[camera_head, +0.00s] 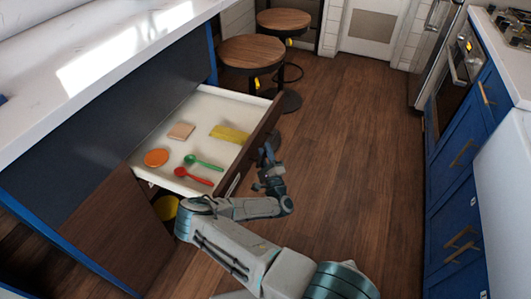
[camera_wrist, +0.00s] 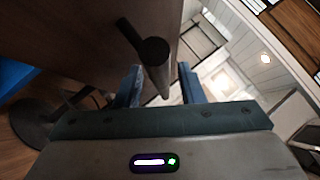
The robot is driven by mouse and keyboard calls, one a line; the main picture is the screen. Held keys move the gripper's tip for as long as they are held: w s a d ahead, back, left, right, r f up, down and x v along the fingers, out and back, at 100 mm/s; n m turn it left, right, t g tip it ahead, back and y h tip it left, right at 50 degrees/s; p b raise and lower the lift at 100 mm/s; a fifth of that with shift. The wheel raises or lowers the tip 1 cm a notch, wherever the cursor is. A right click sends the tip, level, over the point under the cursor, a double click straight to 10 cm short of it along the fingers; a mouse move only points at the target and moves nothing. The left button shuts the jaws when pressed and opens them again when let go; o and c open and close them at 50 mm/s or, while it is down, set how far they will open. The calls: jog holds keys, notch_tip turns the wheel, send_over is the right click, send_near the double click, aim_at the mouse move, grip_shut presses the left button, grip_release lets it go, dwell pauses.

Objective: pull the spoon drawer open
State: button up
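The spoon drawer (camera_head: 205,110) stands pulled out from the island, its white inside exposed. A green spoon (camera_head: 204,162) and a red spoon (camera_head: 194,176) lie in its near part. My gripper (camera_head: 267,160) is outside the drawer's dark wooden front, in the head view. In the wrist view, my gripper's two blue fingers (camera_wrist: 160,88) are apart, with the dark bar handle (camera_wrist: 153,62) reaching between them. A gap shows on the right side of the bar; contact on the left side cannot be told.
An orange disc (camera_head: 156,158), a tan block (camera_head: 181,131) and a yellow block (camera_head: 229,134) also lie in the drawer. Wooden stools (camera_head: 252,52) stand beyond it. Blue cabinets (camera_head: 455,210) line the right side. The wooden floor (camera_head: 345,150) between is clear.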

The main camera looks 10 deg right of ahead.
jog(key=v, duration=1.3)
jog(key=shift+s, duration=0.4)
jog(key=shift+f, duration=0.1)
